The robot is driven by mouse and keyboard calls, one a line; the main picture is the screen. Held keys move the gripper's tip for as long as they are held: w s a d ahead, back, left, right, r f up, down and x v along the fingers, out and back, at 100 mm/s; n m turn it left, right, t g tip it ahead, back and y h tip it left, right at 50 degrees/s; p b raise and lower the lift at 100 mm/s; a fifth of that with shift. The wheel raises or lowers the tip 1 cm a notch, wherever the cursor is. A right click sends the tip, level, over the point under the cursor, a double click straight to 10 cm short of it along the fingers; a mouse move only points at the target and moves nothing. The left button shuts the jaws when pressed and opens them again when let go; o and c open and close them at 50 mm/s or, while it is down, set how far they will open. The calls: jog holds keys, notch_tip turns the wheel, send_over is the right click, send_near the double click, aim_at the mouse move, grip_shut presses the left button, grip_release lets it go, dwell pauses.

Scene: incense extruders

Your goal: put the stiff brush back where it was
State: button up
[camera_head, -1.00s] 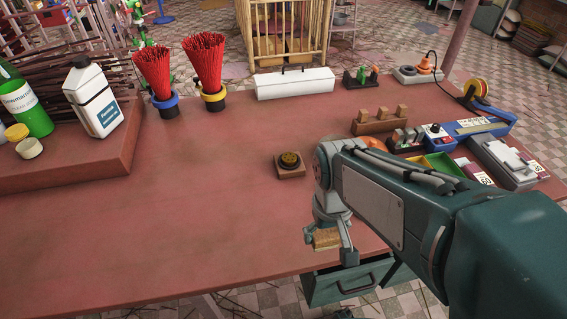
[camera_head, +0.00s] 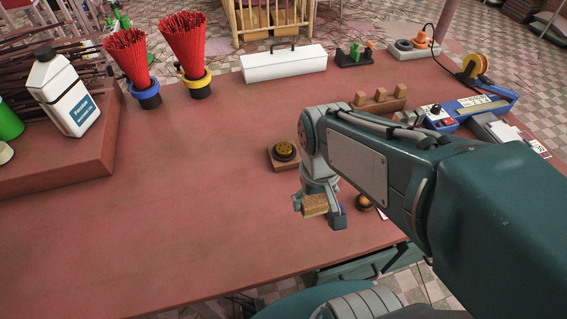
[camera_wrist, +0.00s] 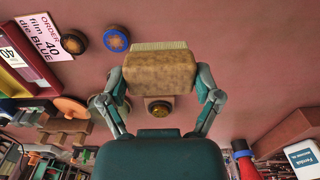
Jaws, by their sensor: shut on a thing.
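The stiff brush (camera_head: 316,206) is a tan wooden block held in my gripper (camera_head: 318,211) above the red-brown tabletop. In the wrist view the brush (camera_wrist: 160,73) is clamped between both fingers, with its pale bristles (camera_wrist: 160,46) along the far side. My gripper (camera_wrist: 161,88) is shut on the block's two ends. In the head view it is just below and right of a small wooden block with a dark gold round piece (camera_head: 285,153). The brush looks clear of the table. My arm hides part of the table to the right.
A small round piece (camera_head: 365,202) lies right of my gripper. Wooden stand (camera_head: 381,100), blue device (camera_head: 467,116) and white box (camera_head: 284,65) stand toward the back. Red stick bundles (camera_head: 183,45) and a white bottle (camera_head: 62,93) are left. A drawer (camera_head: 345,273) is under the front edge. The table's left-centre is clear.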

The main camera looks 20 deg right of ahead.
jog(key=w+f, duration=0.4)
jog(key=w, duration=0.4)
send_over(291, 188)
notch_tip(291, 188, down, 6)
jog(key=shift+s+r, duration=0.1)
jog(key=shift+f, duration=1.6)
jog(key=shift+f, duration=0.1)
jog(key=o, duration=1)
